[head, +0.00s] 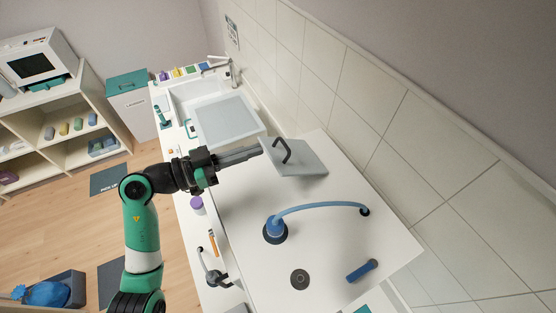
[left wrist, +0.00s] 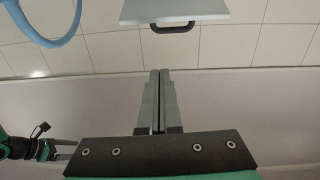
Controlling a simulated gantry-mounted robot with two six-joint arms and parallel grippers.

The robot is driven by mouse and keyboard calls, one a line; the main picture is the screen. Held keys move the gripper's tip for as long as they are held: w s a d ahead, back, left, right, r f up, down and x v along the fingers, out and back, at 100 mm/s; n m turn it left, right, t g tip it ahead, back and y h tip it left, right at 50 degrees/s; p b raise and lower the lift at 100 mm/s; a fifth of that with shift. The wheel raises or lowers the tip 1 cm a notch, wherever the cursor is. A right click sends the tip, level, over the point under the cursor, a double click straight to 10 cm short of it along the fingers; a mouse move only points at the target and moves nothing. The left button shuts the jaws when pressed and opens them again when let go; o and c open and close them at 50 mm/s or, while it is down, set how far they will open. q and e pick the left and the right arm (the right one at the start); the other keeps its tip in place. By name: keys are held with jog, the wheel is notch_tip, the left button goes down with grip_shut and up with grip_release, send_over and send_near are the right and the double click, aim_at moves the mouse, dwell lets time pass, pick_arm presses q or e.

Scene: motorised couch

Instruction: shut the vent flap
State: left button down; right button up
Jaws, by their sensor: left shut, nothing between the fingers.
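The vent flap (head: 300,157) is a pale grey panel with a black handle (head: 285,150), standing tilted up from the white couch top. In the left wrist view the flap (left wrist: 180,8) shows at the top, with its black handle (left wrist: 173,28) under its edge. My left gripper (head: 260,151) is shut and empty, its fingertips at the flap's left edge in the head view; I cannot tell if they touch. In the left wrist view its fingertips (left wrist: 160,72) lie below the handle, apart from it. My right gripper (left wrist: 70,150) shows at the lower left there, fingers apart.
A blue hose (head: 320,207) arches from a blue base near the flap. A blue cylinder (head: 361,270) and a dark round fitting (head: 299,278) lie farther forward. A tiled wall (head: 370,110) runs along the right.

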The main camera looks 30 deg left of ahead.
pick_arm(q)
jog(key=a, duration=0.2)
jog(key=r, duration=0.1)
send_over(278, 154)
jog(key=shift+w+d+t, duration=0.3)
jog(key=shift+d, duration=0.05)
jog(key=f, duration=0.3)
jog(key=shift+s+a+f, duration=0.1)
jog(key=shift+s+a, duration=0.15)
jog(key=shift+a, duration=0.05)
jog(key=shift+s+f, duration=0.1)
jog(key=shift+f, duration=0.2)
pick_arm(e)
jog(key=shift+f, duration=0.65)
